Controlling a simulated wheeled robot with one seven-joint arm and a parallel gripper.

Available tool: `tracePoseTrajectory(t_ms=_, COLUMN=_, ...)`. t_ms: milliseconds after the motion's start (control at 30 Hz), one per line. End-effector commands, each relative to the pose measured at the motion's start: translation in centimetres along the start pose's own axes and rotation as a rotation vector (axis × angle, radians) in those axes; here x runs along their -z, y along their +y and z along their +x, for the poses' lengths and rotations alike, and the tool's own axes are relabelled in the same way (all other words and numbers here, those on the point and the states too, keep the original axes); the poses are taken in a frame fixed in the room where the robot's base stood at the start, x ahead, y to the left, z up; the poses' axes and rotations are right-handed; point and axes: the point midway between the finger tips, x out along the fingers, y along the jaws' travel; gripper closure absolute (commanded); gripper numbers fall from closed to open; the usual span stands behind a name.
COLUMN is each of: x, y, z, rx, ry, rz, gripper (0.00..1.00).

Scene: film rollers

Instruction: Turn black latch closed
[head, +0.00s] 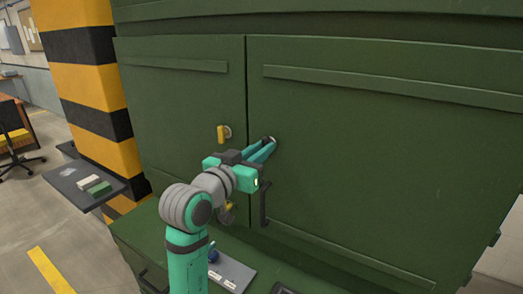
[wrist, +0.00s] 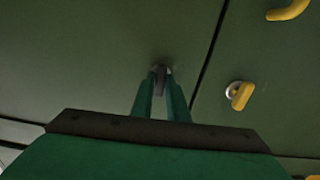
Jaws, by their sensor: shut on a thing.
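The black latch (head: 267,139) is a small dark piece on a round pale mount on the right green cabinet door (head: 390,150), right of the door seam. My gripper (head: 271,147) reaches up to the door, and its teal fingers are closed around the latch. In the wrist view, the latch (wrist: 161,78) shows as a dark upright piece between the tips of my gripper (wrist: 161,92). The fingers hide part of it, and its exact turn is hard to tell.
A yellow latch (head: 221,134) is on the left door, with another yellow piece (head: 230,207) lower down. A black handle (head: 264,204) sticks out below my gripper. A grey panel (head: 232,272) lies on the green ledge below. A striped pillar (head: 85,85) stands at left.

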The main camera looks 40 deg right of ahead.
Motion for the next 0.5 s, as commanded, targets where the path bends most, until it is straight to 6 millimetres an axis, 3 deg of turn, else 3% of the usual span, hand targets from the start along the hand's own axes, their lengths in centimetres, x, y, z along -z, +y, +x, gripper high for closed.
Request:
tracePoseTrajectory(t_ms=200, x=-0.03, y=0.02, z=0.02, rx=0.0, ry=-0.001, rz=-0.001, gripper=1.0)
tracePoseTrajectory(t_ms=233, x=-0.03, y=0.02, z=0.02, rx=0.0, ry=-0.001, rz=-0.001, gripper=0.84)
tracePoseTrajectory(t_ms=300, x=-0.02, y=0.02, z=0.02, rx=0.0, ry=-0.001, rz=-0.001, gripper=0.69)
tracePoseTrajectory(t_ms=500, x=-0.01, y=0.02, z=0.01, rx=0.0, ry=0.0, rz=-0.001, gripper=0.69)
